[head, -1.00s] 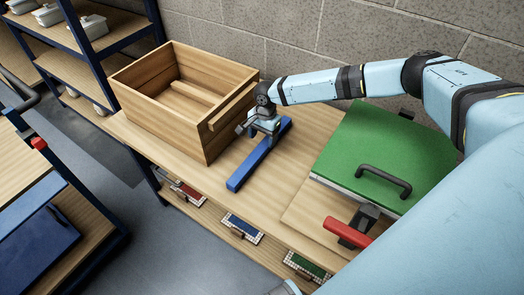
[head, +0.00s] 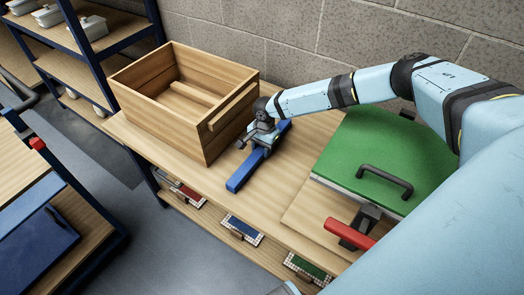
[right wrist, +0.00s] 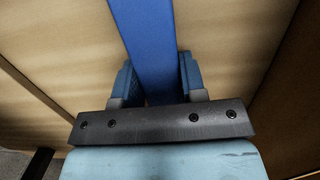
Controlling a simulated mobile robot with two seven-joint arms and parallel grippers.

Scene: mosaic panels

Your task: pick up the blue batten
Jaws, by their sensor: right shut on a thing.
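The blue batten (head: 243,174) lies on the wooden bench top to the right of the wooden crate, slanting from front left to back right. My right gripper (head: 262,141) is down over its middle and shut on it. In the right wrist view the two fingers (right wrist: 155,85) stand on either side of the batten (right wrist: 146,40). I cannot tell any gap between batten and bench. The part of the batten under the gripper is hidden. My left gripper is not in view.
The open wooden crate (head: 160,118) stands close to the left of the gripper. A green lidded panel with a black handle (head: 375,165) and a red-handled clamp (head: 347,233) are on the right. A block wall is behind. Bare bench lies right of the batten.

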